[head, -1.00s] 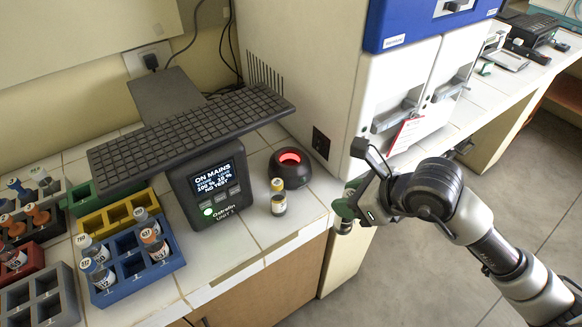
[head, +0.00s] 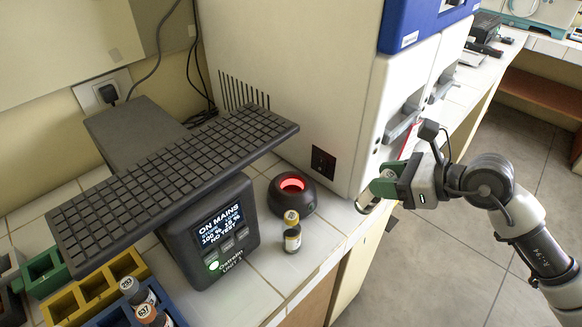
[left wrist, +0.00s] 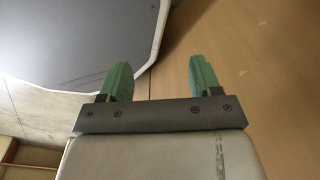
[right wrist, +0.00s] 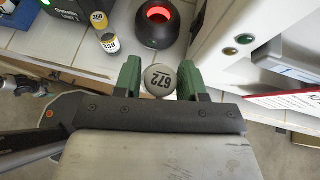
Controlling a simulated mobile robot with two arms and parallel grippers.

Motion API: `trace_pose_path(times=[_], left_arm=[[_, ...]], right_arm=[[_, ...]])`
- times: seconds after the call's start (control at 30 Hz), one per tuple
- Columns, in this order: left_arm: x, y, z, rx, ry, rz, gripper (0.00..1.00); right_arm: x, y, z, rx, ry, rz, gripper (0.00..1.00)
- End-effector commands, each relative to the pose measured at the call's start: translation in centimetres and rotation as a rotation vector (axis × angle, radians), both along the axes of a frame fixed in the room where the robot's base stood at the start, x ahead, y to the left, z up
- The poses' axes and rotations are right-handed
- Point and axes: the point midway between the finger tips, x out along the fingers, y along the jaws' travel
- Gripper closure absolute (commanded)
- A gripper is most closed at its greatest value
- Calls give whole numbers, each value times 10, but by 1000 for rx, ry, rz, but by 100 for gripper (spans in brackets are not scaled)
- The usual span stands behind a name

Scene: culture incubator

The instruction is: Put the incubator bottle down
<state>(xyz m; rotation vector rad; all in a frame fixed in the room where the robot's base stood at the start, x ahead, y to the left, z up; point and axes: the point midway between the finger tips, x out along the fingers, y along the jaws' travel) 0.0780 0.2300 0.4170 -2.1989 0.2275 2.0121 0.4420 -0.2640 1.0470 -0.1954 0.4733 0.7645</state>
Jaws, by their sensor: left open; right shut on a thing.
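My right gripper (head: 376,192) is at the right of the head view, in front of the white cabinet and beyond the counter's front edge. In the right wrist view its green fingers (right wrist: 160,80) are shut on a bottle with a grey cap marked 672 (right wrist: 160,79). My left gripper (left wrist: 158,82) shows only in the left wrist view, open and empty, facing a wooden panel.
A yellow-capped bottle (head: 292,232) stands on the tiled counter (head: 268,262) beside a black round device with a red glowing well (head: 292,194). A display unit (head: 218,232) carries a black gridded platform (head: 175,185). A yellow rack (head: 98,290) and a blue rack (head: 105,318) stand at left.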

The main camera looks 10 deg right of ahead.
Motion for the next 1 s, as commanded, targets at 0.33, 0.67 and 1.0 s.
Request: trace_pose_path(times=[0.33,0.67,1.0], left_arm=[[1,6,37,7,-1,0,36],[3,7,59,8,-4,1,36],[4,7,61,9,-5,2,36]], right_arm=[[63,64,7,18,-16,3,100],[119,119,-10,13,-4,0,100],[127,126,-50,12,-10,0,100]])
